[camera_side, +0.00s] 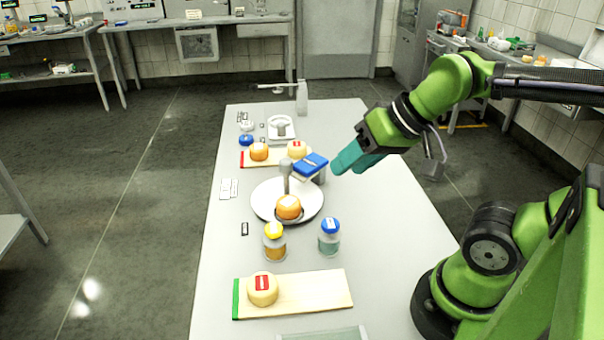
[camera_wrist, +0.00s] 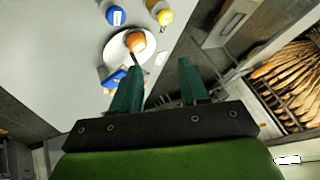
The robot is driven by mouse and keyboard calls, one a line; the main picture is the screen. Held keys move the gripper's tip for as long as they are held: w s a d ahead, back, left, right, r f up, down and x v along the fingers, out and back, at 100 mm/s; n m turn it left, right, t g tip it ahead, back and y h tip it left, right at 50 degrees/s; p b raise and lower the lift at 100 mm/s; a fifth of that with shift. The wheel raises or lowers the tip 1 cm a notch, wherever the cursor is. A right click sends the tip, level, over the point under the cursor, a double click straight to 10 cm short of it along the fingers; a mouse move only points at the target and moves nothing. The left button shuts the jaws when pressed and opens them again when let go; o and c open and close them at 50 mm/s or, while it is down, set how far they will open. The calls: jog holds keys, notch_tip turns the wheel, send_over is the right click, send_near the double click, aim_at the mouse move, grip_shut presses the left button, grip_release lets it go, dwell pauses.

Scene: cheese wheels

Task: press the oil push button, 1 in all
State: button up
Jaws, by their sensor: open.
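My gripper (camera_side: 343,165) hangs above the right part of the table, just right of a blue-topped block (camera_side: 311,164) on a grey stand by the round plate. In the wrist view its two teal fingers (camera_wrist: 160,78) are apart with nothing between them. The blue-topped block (camera_wrist: 113,79) shows there left of the fingers, partly hidden. A blue round piece (camera_side: 246,140) and a white round piece (camera_side: 247,126) lie at the table's far left. Their labels are too small to read, so I cannot tell which piece is the oil push button.
An orange cheese wheel (camera_side: 288,207) sits on the plate (camera_side: 262,203). A yellow-capped jar (camera_side: 274,246) and a blue-capped jar (camera_side: 329,240) stand in front. Boards with cheese wheels lie near (camera_side: 315,292) and far (camera_side: 276,157). The table's right side (camera_side: 400,220) is clear.

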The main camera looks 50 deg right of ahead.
grip_shut()
dwell(1.3)
